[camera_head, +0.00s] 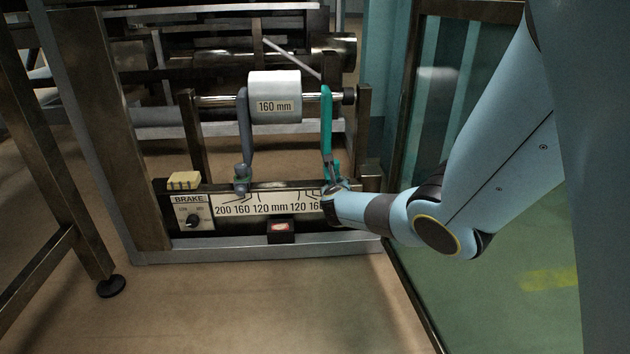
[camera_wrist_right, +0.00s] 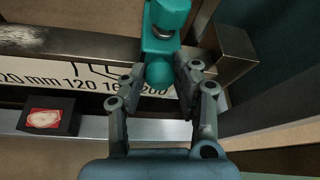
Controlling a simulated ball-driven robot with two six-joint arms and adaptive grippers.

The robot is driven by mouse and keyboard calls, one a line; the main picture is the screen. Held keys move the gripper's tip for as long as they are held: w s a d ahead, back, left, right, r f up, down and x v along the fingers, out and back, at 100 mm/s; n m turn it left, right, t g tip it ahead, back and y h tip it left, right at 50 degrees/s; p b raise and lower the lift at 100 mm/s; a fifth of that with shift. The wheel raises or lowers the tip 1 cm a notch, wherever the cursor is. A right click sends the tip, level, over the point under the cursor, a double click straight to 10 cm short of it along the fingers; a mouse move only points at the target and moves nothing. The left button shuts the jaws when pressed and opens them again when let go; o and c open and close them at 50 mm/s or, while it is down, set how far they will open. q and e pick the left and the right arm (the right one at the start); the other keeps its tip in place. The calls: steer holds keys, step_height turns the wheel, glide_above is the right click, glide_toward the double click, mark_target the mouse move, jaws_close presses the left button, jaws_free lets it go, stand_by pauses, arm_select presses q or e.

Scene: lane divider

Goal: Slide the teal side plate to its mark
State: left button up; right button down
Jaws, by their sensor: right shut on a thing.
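The teal side plate (camera_head: 326,125) stands upright on the right of the white roll labelled 160 mm (camera_head: 275,98), with a gap between them. Its teal foot and rounded knob (camera_wrist_right: 160,70) show in the right wrist view. My right gripper (camera_wrist_right: 161,80) is shut on that knob, one finger on each side; in the head view the gripper (camera_head: 332,188) is at the plate's foot. The scale (camera_head: 265,205) reads 200, 160, 120 mm, 120, 160 and on. In the wrist view the knob is over the right-hand 200 label; the gripper partly hides the marks. My left gripper is out of view.
A grey side plate (camera_head: 244,130) stands at the roll's left end. A brake dial (camera_head: 193,220) is left of the scale, and a black box with a red-lit top (camera_head: 281,229) sits below it. A dark post (camera_head: 363,125) stands close right of the teal plate.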

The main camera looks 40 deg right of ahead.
steer(key=shift+s+d, duration=1.05)
steer(key=shift+d, duration=0.1)
steer(key=c, duration=0.9)
jaws_free()
steer(key=v, duration=0.8)
steer(key=shift+w+a+f, duration=0.15)
steer(key=shift+a, duration=0.05)
